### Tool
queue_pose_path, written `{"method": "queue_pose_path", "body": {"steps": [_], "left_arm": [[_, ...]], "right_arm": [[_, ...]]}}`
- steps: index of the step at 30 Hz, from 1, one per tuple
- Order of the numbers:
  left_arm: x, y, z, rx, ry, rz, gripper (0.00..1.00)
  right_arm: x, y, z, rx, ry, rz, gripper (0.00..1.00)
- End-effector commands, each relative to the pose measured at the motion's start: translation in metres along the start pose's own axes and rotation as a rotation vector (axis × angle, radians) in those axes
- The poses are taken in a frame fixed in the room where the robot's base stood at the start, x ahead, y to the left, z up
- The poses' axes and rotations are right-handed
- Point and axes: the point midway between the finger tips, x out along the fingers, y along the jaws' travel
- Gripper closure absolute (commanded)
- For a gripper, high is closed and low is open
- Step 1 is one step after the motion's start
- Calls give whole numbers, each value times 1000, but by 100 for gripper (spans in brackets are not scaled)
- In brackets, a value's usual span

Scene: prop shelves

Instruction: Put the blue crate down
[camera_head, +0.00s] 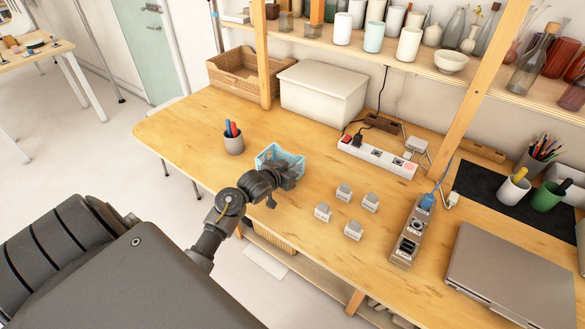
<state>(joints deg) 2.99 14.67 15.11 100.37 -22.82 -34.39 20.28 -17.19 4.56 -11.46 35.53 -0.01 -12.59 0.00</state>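The small light-blue crate (268,153) is at the middle of the wooden desk, near its front edge. My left gripper (284,182) comes in from the lower left and overlaps the crate's near side, hiding part of it. The gripper's fingers are dark and small here, so I cannot tell whether they are shut on the crate's rim or apart from it. I also cannot tell whether the crate rests on the desk or hangs just above it. My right gripper is not in view.
A white lidded box (322,94) stands behind. A laptop (510,275) is at right. The desk's left end is bare.

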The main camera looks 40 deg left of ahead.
Motion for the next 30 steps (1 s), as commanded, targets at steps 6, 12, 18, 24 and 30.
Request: {"method": "queue_pose_path", "body": {"steps": [6,12,18,24,30], "left_arm": [[0,0,0,0,-1,0,73],[0,0,-1,0,0,0,73],[-16,-1,-2,1,0,-1,73],[-59,0,-2,5,-1,-1,73],[-97,0,-3,4,-1,0,73]], "right_arm": [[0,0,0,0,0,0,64],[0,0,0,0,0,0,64],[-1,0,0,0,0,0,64],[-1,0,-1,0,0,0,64],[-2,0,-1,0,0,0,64]]}}
